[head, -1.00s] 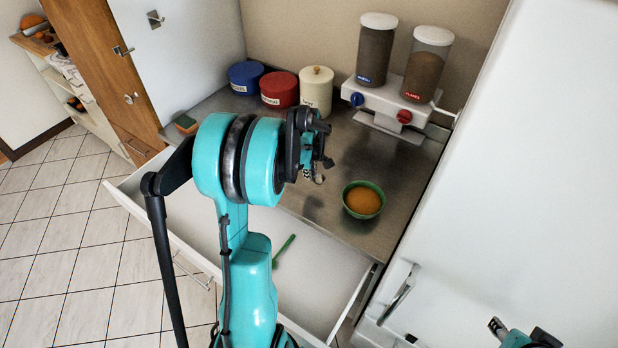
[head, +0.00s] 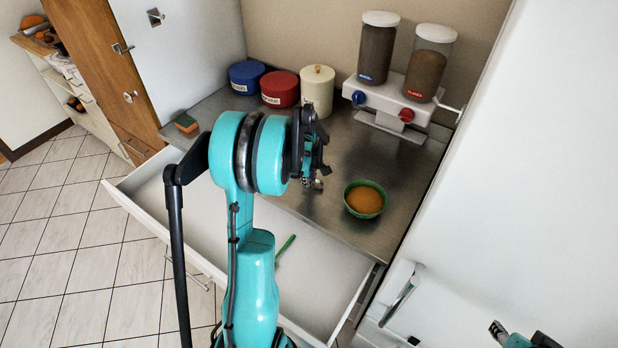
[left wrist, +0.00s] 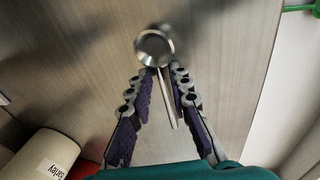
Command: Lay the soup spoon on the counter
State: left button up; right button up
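The soup spoon (left wrist: 155,46) is metallic, its round bowl just beyond the fingertips of my left gripper (left wrist: 163,75) in the left wrist view. Its handle runs back between the two fingers, which close in on it near the neck. In the head view my left gripper (head: 316,172) is low over the steel counter (head: 335,218), left of the green bowl, with the spoon small and partly hidden at its tips. I cannot tell whether the spoon touches the counter. My right gripper (head: 520,337) is at the bottom right edge, partly cut off.
A green bowl of orange contents (head: 364,199) stands just right of my left gripper. Blue (head: 246,78), red (head: 280,89) and cream (head: 317,92) canisters and a twin dispenser (head: 390,100) stand behind. An open drawer (head: 330,270) below the counter holds a green utensil (head: 286,248).

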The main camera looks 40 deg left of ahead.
pick_arm(q)
jog(key=shift+r, duration=0.1)
jog(key=shift+r+p, duration=0.25)
jog(key=shift+p, duration=0.05)
jog(key=p+v, duration=0.3)
jog(key=v, duration=0.9)
jog(key=s+d+r+m+t, duration=0.1)
jog(key=s+d+r+m, duration=0.2)
jog(key=d+m, duration=0.35)
jog(key=s+d+r+m+t, duration=0.1)
jog(key=s+d+r+m, duration=0.2)
jog(key=d, duration=0.6)
jog(key=s+d+m+t+h, duration=0.1)
jog(key=s+d+m+t, duration=0.2)
jog(key=s+d+m, duration=0.5)
jog(key=d+m, duration=0.2)
jog(key=d, duration=0.1)
jog(key=shift+d, duration=0.2)
jog(key=shift+f, duration=0.1)
